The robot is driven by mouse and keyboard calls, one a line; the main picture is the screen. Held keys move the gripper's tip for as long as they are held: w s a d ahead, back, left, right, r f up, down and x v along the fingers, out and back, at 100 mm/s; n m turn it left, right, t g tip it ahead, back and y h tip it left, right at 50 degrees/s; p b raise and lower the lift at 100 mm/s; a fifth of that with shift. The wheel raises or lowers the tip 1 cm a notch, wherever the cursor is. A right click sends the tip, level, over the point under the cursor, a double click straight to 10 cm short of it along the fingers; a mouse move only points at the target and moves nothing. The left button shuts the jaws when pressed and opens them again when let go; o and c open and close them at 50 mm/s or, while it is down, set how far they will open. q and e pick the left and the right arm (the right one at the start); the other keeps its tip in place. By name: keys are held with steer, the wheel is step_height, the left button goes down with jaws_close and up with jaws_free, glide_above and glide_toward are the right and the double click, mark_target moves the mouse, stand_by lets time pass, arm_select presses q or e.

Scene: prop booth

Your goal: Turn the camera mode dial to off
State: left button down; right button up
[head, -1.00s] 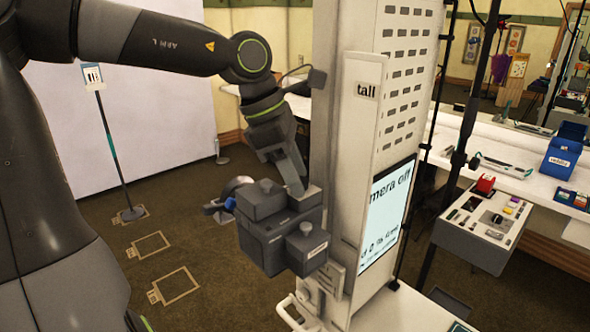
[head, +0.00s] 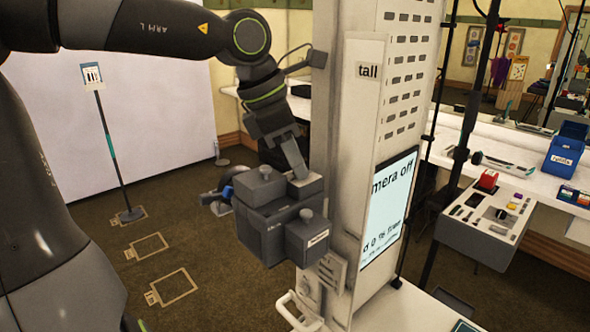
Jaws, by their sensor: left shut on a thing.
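The dark grey boxy camera (head: 262,222) is mounted on the left side of the tall pale column, its lens end facing left. It has small knobs on top and a pale label on its front box. My left gripper (head: 303,182) reaches down to the camera's top right and is shut there. What it grips appears to be the mode dial, but the jaws and dial are mostly hidden and the dial's marking cannot be read. A screen (head: 388,210) on the column shows partly cut-off text ending in "mera off". My right gripper is out of view.
The column (head: 345,150) with a "tall" sign stands close to my left arm. A white handle (head: 298,312) juts out below the camera. A grey control box (head: 487,225) and a long white counter (head: 500,165) are at right. Open floor with marked outlines lies left.

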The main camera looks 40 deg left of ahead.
arm_select(q)
steer(key=shift+f+n+y+b, duration=0.2)
steer(key=shift+n+y+b, duration=0.1)
steer(key=shift+n+b, duration=0.5)
steer(key=shift+d+r+n+t+y, duration=0.15)
steer(key=shift+n+t+y, duration=0.15)
steer(key=shift+n, duration=0.4)
steer(key=shift+r+n+y, duration=0.15)
steer(key=shift+n+y, duration=0.15)
steer(key=shift+n, duration=0.5)
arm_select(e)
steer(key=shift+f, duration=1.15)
arm_select(q)
steer(key=c, duration=1.2)
jaws_free()
steer(key=shift+c, duration=0.2)
